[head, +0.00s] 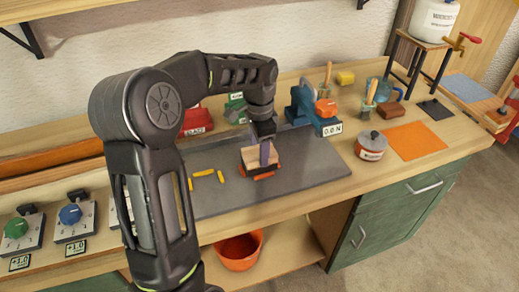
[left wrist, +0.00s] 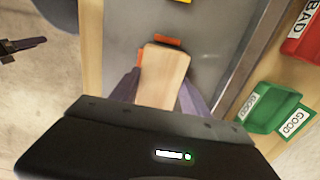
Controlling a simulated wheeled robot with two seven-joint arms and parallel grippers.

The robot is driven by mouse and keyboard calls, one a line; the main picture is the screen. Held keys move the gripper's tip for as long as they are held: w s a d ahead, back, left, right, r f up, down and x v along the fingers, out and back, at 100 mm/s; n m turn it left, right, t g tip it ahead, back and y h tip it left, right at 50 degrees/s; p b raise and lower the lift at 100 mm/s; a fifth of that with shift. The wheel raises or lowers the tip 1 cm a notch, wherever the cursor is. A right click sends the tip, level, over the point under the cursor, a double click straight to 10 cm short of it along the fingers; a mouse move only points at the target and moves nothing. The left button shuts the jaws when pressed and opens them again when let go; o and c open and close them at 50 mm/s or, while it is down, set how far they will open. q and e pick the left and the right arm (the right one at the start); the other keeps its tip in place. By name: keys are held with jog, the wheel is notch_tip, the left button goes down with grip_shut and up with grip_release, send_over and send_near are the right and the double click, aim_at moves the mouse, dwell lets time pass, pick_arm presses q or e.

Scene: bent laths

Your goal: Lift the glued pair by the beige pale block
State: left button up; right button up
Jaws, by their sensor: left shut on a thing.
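The beige pale block (left wrist: 165,72) lies lengthwise between the two purple-grey fingers of my left gripper (left wrist: 160,84) in the left wrist view. In the head view the block (head: 250,157) is partly covered by a finger of my left gripper (head: 264,153), which points down at it. The gripper is shut on the block. Orange pieces (head: 264,177) show just below the block, close to the grey mat (head: 315,165). The block's partner in the pair is mostly hidden, and I cannot tell whether the pair touches the mat. My right gripper is not seen.
Yellow pieces (head: 205,174) lie on the mat to the left. A blue device (head: 310,108) with a "0.0 N" display stands behind right. A lidded pot (head: 371,146) and an orange sheet (head: 414,138) are farther right. A red BAD bin (head: 198,121) and green GOOD bin (head: 236,108) stand behind.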

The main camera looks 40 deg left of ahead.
pick_arm(q)
jog(key=shift+r+p, duration=2.7)
jog(key=shift+r, duration=1)
